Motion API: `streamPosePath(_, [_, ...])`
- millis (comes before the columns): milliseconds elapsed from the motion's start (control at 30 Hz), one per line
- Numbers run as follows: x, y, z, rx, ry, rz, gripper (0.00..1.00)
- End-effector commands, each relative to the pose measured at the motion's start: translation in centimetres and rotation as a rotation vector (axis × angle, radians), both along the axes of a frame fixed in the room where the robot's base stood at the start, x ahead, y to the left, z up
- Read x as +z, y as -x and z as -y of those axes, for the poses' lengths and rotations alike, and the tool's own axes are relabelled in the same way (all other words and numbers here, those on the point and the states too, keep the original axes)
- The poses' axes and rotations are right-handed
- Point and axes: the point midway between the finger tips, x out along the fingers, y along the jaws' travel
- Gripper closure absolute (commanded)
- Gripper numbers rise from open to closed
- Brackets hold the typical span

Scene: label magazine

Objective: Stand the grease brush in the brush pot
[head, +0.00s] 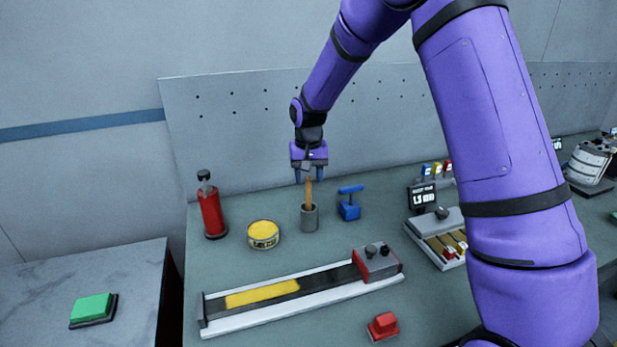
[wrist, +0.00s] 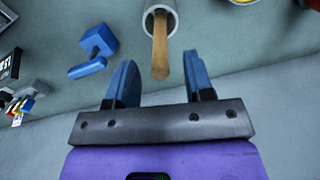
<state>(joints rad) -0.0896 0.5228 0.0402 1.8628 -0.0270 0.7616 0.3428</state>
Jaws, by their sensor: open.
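The grease brush (head: 308,193) stands in the grey brush pot (head: 309,218), its wooden handle pointing up and leaning slightly. Its lower end is hidden inside the pot. In the wrist view the handle (wrist: 160,48) rises from the pot (wrist: 172,14) towards my gripper. My gripper (head: 309,174) is above the pot, pointing down. Its blue fingers (wrist: 157,75) are apart with nothing held between them. In the wrist view the handle's end lies in line with the gap between the fingertips, and I see no finger touching it.
A blue clamp-like tool (head: 349,204) stands just right of the pot. A yellow-topped tin (head: 263,234) and a red bottle (head: 211,208) stand to its left. A long rail with a yellow strip (head: 262,294) lies in front. A perforated panel (head: 235,125) rises behind.

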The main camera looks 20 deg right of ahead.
Motion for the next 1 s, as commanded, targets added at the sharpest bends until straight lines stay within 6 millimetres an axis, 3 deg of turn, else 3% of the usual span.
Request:
streamPosePath(533, [8.9, -0.1, 0.0, 0.0, -0.001, 0.004, 0.52])
streamPosePath(733, [10.3, -0.1, 0.0, 0.0, -0.001, 0.002, 0.52])
streamPosePath(1000, [10.4, -0.1, 0.0, 0.0, 0.0, 0.001, 0.52])
